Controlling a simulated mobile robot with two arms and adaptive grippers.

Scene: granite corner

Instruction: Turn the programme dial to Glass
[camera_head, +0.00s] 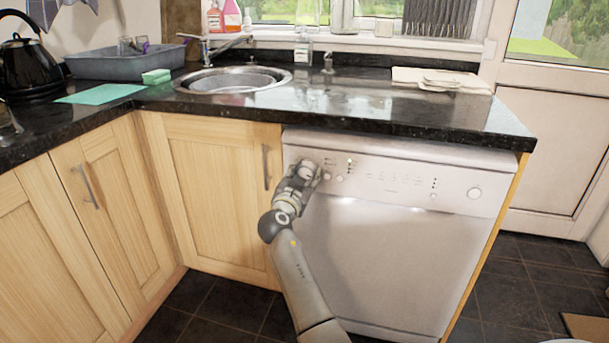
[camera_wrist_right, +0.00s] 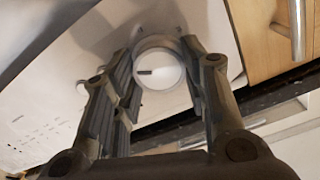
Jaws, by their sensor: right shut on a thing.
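The dishwasher (camera_head: 390,250) is white and stands under the granite counter. In the head view my right gripper (camera_head: 308,172) is at the left end of its control panel (camera_head: 395,180) and hides the dial there. In the right wrist view the round white programme dial (camera_wrist_right: 160,72) sits between the two fingers of my right gripper (camera_wrist_right: 160,88), with a short dark mark on its face. The fingers are shut on the dial from both sides. I cannot read any programme name. My left gripper is not in view.
Small buttons (camera_head: 340,178) and a green light sit right of my gripper. A cupboard handle (camera_head: 266,167) stands out just left of the dishwasher. The counter edge overhangs the panel.

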